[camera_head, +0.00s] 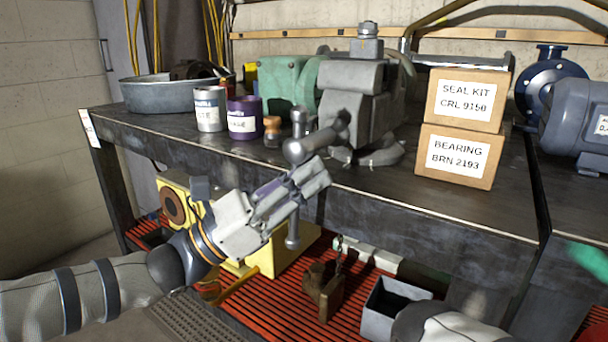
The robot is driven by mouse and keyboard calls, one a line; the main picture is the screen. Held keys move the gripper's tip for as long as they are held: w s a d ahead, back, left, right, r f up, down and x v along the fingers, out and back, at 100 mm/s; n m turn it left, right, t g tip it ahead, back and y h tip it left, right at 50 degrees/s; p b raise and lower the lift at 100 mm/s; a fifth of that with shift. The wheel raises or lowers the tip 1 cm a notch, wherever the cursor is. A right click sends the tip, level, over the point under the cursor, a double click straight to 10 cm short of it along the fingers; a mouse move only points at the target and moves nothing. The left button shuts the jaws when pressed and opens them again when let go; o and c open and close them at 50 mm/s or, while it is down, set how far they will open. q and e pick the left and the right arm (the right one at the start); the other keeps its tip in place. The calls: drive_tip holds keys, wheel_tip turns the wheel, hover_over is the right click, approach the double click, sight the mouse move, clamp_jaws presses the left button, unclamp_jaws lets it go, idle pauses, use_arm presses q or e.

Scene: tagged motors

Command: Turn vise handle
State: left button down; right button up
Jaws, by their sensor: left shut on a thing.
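The grey bench vise (352,95) stands on the front of the dark workbench. Its screw ends in a round head that sticks out past the bench edge. The vise handle (293,232) is a grey bar through that head, close to upright, with a knob at each end; the lower knob hangs below the bench top. My left gripper (310,185) reaches in from the left and is shut on the handle just below the screw head. Its fingers hide the middle of the bar. My right gripper does not show.
The workbench (420,200) carries two stacked labelled boxes (463,128), two cans (243,118), a metal tub (160,95) and a green machine (285,85) near the vise. Blue motors (580,125) stand at right. Below are a red slatted shelf (275,325) and a yellow machine (285,262).

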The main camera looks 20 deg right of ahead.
use_arm(q)
drive_tip(key=shift+w+a+r, duration=0.15)
drive_tip(key=shift+w+r, duration=0.15)
drive_tip(key=shift+r, duration=0.25)
drive_tip(key=c, duration=1.6)
unclamp_jaws()
drive_tip(key=shift+w, duration=0.1)
drive_tip(key=shift+c, duration=0.2)
drive_tip(key=shift+d+f, duration=0.1)
drive_tip(key=shift+d, duration=0.1)
drive_tip(key=shift+f, duration=0.1)
drive_tip(key=v, duration=1.2)
